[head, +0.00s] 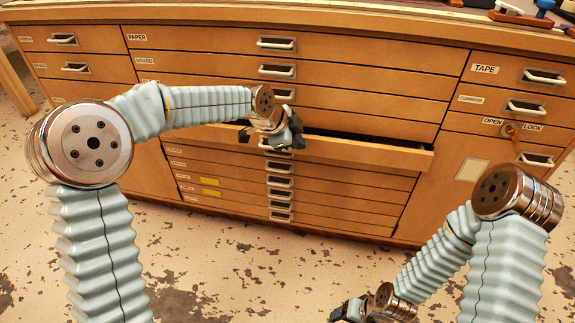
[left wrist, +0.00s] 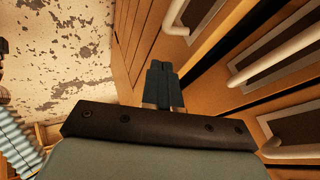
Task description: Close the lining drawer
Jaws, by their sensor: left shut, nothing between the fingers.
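One wide drawer (head: 370,153) in the middle of the wooden cabinet stands partly pulled out, with a dark gap above its front at the right. My left arm covers part of it, and I cannot read its label. My left gripper (head: 272,138) is shut and empty, in front of the cabinet near the middle of the open drawer. In the left wrist view its closed fingers (left wrist: 163,84) point at the open drawer's front, close to a handle (left wrist: 180,17); I cannot tell whether they touch. My right gripper (head: 343,311) is low at the bottom edge, away from the cabinet, its fingers unclear.
Other drawers with metal handles, such as the paper drawer (head: 200,42) and the tape drawer (head: 510,72), look shut. A key or latch (head: 511,130) sits at the open/lock label at the right. Tools lie on the cabinet top at the upper right. The worn floor (head: 230,270) is clear.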

